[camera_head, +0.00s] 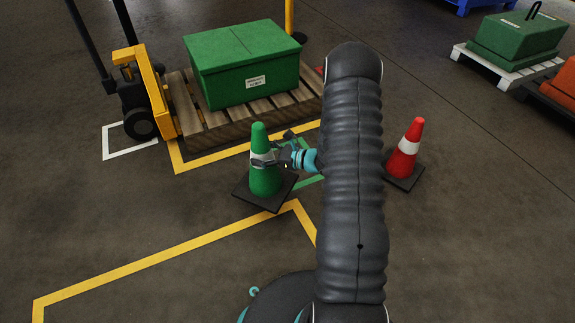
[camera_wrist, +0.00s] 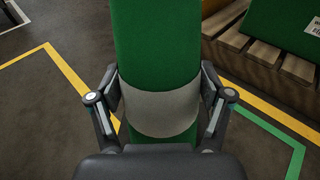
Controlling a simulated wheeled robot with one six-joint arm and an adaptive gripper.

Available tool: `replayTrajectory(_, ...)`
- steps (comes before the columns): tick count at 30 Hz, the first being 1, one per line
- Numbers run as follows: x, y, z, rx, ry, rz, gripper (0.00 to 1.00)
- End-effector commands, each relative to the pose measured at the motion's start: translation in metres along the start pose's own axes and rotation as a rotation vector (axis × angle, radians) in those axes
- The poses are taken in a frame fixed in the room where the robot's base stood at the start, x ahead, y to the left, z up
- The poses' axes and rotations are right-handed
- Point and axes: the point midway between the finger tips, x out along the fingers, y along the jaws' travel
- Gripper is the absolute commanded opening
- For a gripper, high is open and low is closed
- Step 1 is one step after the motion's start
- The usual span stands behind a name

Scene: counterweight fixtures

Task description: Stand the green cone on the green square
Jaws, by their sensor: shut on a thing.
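The green cone (camera_head: 265,180) is upright on its dark square base, with a white band around its middle. My gripper (camera_head: 266,160) is shut on the cone at this band in the head view. In the wrist view the cone (camera_wrist: 158,45) fills the middle, and the fingers of my gripper (camera_wrist: 160,108) press on both sides of the band. The green square (camera_head: 314,181) is a painted outline on the floor, just right of the cone and partly hidden by my arm. A corner of its line shows at right in the wrist view (camera_wrist: 290,150). I cannot tell whether the base touches the floor.
A wooden pallet (camera_head: 185,108) with a green crate (camera_head: 245,62) stands behind the cone, beside a yellow and black pallet truck (camera_head: 150,95). A red cone (camera_head: 405,150) stands to the right. Yellow lines (camera_head: 160,262) mark the floor. The front-left floor is clear.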

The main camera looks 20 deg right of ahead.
Motion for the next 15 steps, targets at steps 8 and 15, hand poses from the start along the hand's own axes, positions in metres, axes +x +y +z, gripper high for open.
replayTrajectory(8,-0.028,-0.09,-0.015,0.023,0.01,-0.203,0.09)
replayTrajectory(15,-0.068,-0.175,-0.028,0.059,0.007,-0.408,0.09)
